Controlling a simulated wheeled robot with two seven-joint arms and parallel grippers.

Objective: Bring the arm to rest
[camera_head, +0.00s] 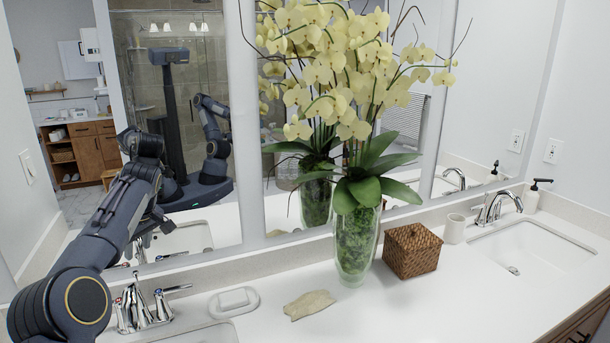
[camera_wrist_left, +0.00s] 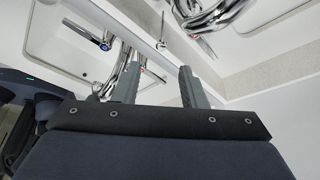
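My left arm (camera_head: 108,225) comes in from the left in the head view, raised over the near sink area and bent at the top. My left gripper (camera_head: 150,222) hangs beyond the forearm near the mirror, partly hidden by it. In the left wrist view, the two grey fingers of my left gripper (camera_wrist_left: 158,80) stand apart with nothing between them. The chrome faucet (camera_wrist_left: 205,12) lies beyond the fingers; whether they touch it I cannot tell. My right gripper is not directly in view.
A large mirror (camera_head: 490,85) rises behind. The counter's front middle is clear.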

